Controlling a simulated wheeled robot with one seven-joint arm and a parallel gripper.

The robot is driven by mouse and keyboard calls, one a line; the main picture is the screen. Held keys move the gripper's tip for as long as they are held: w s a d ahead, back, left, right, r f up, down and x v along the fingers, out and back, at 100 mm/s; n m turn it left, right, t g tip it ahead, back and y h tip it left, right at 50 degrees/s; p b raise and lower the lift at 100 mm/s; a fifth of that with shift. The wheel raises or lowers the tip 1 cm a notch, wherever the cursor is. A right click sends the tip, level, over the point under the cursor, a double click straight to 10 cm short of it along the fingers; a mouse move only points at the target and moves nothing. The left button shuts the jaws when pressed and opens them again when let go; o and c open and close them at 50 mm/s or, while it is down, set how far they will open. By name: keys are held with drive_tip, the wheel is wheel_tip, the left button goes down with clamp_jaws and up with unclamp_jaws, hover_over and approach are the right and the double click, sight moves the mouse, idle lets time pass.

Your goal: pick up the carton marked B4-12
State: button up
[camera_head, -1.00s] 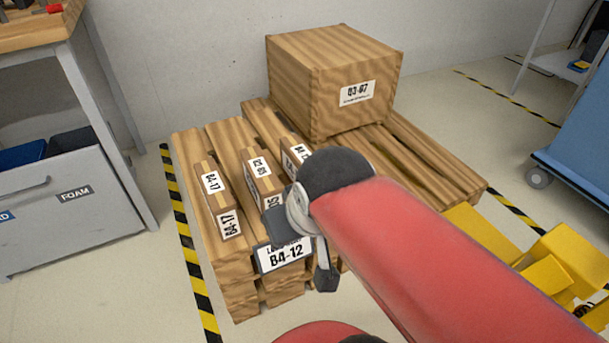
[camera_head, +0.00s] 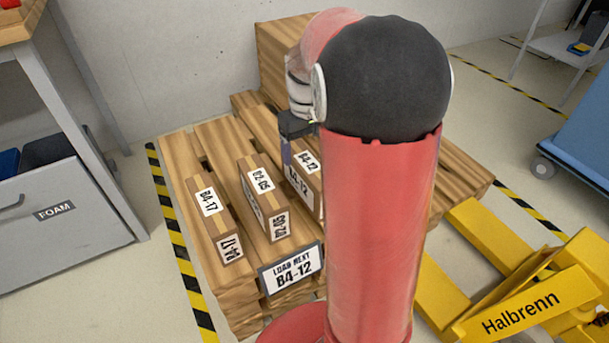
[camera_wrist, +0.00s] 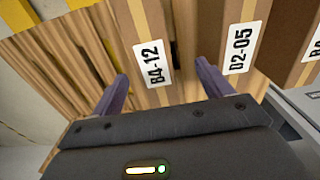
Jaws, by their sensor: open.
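The carton marked B4-12 (camera_head: 302,184) is a narrow brown box with white labels, standing on the wooden pallet as the rightmost of three small cartons. My arm hides part of it in the head view. My gripper (camera_head: 287,145) is at its top, partly hidden behind my arm. In the wrist view the B4-12 carton (camera_wrist: 149,64) lies between the two spread fingers of my gripper (camera_wrist: 162,72), one toward each side. No grip on it shows, and I cannot tell how far down the fingers reach.
Carton D2-05 (camera_head: 262,198) stands close left of it, with carton B4-17 (camera_head: 214,220) farther left. A large wooden crate (camera_head: 275,55) is behind. A yellow pallet jack (camera_head: 520,300) is at right, a grey cabinet (camera_head: 65,210) left.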

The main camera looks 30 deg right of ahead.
sight(308, 161)
drive_tip(key=f, duration=0.5)
drive_tip(key=d+f, duration=0.1)
drive_tip(key=f, duration=0.2)
drive_tip(key=shift+w, duration=0.4)
drive_tip(key=c, duration=1.4)
drive_tip(key=shift+c, duration=0.9)
drive_tip(key=shift+r, duration=0.1)
